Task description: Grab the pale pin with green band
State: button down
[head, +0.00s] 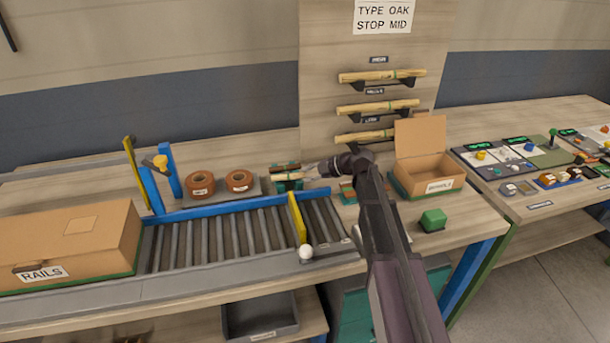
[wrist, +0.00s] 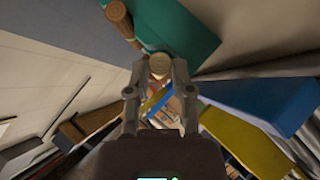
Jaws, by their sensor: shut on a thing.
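My gripper (head: 312,171) is shut on a pale wooden pin (wrist: 159,65), whose round end shows between the fingertips in the wrist view. In the head view the pale pin (head: 289,177) lies across or just above a teal holder (head: 289,185) behind the roller conveyor. I cannot tell whether it still touches the holder. A green band on it cannot be made out at this size; the fingers hide part of it. A browner turned piece (wrist: 119,17) shows beside the teal surface in the wrist view.
Several pale pins (head: 380,76) lie on wall rack pegs. A yellow gate (head: 297,218) and blue rail (head: 228,207) border the rollers. Tape rolls (head: 239,180) sit left.

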notch_tip(320, 180, up, 9)
jog(key=p, duration=0.8)
jog(key=shift+p, duration=0.35)
